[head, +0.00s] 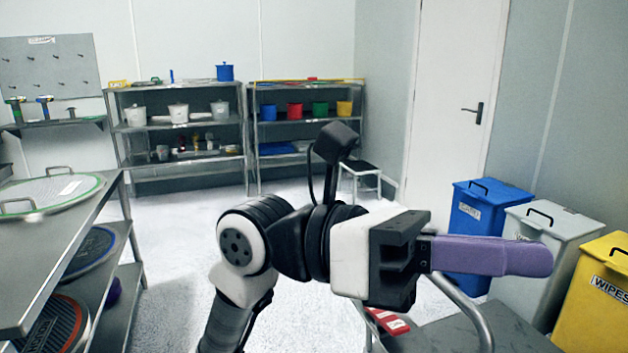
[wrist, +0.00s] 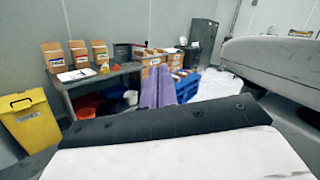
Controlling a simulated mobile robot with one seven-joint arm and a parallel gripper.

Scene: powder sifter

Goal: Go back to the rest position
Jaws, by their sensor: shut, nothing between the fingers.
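My gripper (head: 545,261) has purple fingers and is held out in mid-air, pointing to the right in the head view. The fingers are shut together with nothing between them. In the wrist view the two purple fingers (wrist: 158,80) stand side by side, pointing away from the camera. In the head view they overlap the blue bin (head: 478,215) and the grey bin (head: 530,285) behind them; no contact is visible.
A yellow bin (head: 600,310) stands at the right. A metal trolley top (head: 500,335) lies below my gripper. A steel rack with sieves (head: 60,250) is at the left, shelves (head: 185,125) at the back. The wrist view shows a bench (wrist: 95,78) and a large grey body (wrist: 275,60) at right.

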